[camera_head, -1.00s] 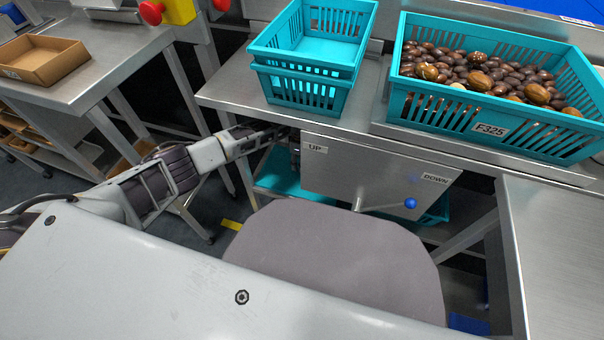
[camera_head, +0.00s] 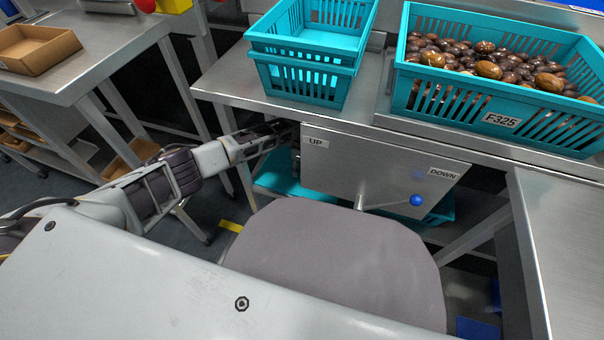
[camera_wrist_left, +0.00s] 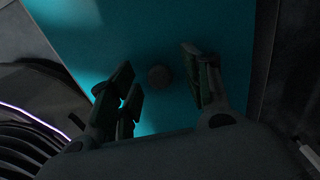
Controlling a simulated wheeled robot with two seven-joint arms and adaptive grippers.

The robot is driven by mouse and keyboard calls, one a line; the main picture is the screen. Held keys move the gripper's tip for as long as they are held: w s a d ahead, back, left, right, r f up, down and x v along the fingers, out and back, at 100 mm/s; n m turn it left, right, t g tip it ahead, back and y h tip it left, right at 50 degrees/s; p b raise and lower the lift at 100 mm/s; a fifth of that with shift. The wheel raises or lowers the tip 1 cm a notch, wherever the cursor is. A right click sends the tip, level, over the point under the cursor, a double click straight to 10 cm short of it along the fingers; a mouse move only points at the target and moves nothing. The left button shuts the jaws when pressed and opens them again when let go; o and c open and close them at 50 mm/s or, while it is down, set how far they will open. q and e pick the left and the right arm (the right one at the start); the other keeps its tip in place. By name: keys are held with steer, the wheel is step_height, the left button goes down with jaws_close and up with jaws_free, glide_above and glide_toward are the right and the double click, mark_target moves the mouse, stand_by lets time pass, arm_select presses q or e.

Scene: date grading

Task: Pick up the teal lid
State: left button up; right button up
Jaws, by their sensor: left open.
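The teal lid (camera_wrist_left: 135,35) fills the middle of the left wrist view as a flat teal surface with a small round dark knob (camera_wrist_left: 159,77). In the head view a teal surface (camera_head: 278,180), seemingly the same lid, shows low under the bench, partly hidden by the metal panel and my arm. My left gripper (camera_wrist_left: 160,88) is open in the wrist view, with one finger on each side of the knob. Its gap to the knob cannot be judged. In the head view my left gripper (camera_head: 285,132) reaches under the bench beside the panel. My right gripper is not in view.
A metal panel (camera_head: 350,170) marked UP and DOWN has a lever with a blue knob (camera_head: 416,200). Stacked empty teal crates (camera_head: 305,75) and a teal crate of dates (camera_head: 440,95) stand on the bench above. A cardboard tray (camera_head: 38,55) sits on the left table.

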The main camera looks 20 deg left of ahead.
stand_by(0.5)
arm_select(q)
jaws_close()
